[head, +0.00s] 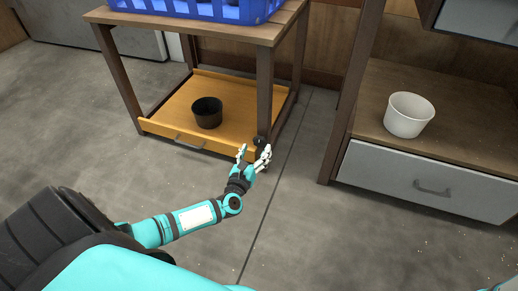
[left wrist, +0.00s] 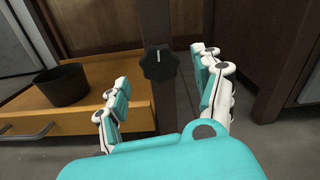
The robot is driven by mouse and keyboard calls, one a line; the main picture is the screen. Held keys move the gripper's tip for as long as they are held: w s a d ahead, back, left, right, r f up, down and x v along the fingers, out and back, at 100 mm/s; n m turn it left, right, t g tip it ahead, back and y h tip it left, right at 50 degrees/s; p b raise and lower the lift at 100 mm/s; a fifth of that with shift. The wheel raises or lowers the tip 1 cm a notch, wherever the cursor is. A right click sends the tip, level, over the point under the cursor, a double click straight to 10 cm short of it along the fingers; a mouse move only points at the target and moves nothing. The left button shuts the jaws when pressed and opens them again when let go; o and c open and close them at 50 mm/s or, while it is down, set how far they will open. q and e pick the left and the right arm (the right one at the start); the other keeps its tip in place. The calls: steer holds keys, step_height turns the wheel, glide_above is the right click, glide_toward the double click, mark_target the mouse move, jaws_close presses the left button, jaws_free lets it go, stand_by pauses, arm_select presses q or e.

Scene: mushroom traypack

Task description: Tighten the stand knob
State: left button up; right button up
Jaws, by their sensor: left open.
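The stand knob (left wrist: 159,63) is a black, lobed knob with a small light mark at its upper middle. It sits on the dark front leg (head: 265,90) of the wooden stand, and in the head view the knob (head: 259,141) shows just behind my fingers. My left gripper (head: 254,155) is open and empty. In the left wrist view its fingers (left wrist: 163,88) stand on either side of the knob, with a gap on both sides. I see no contact with the knob. My right gripper is not in view.
A black pot (head: 207,112) stands on the stand's orange lower shelf (head: 170,118), which has a drawer handle in front. A blue crate (head: 200,8) is on the stand's top. A white pot (head: 408,115) stands on the cabinet at right. The floor in front is clear.

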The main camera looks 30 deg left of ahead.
mark_target(259, 144)
arm_select(q)
steer(key=shift+b+x, duration=0.5)
steer(key=shift+x, duration=1.35)
steer(key=c, duration=1.2)
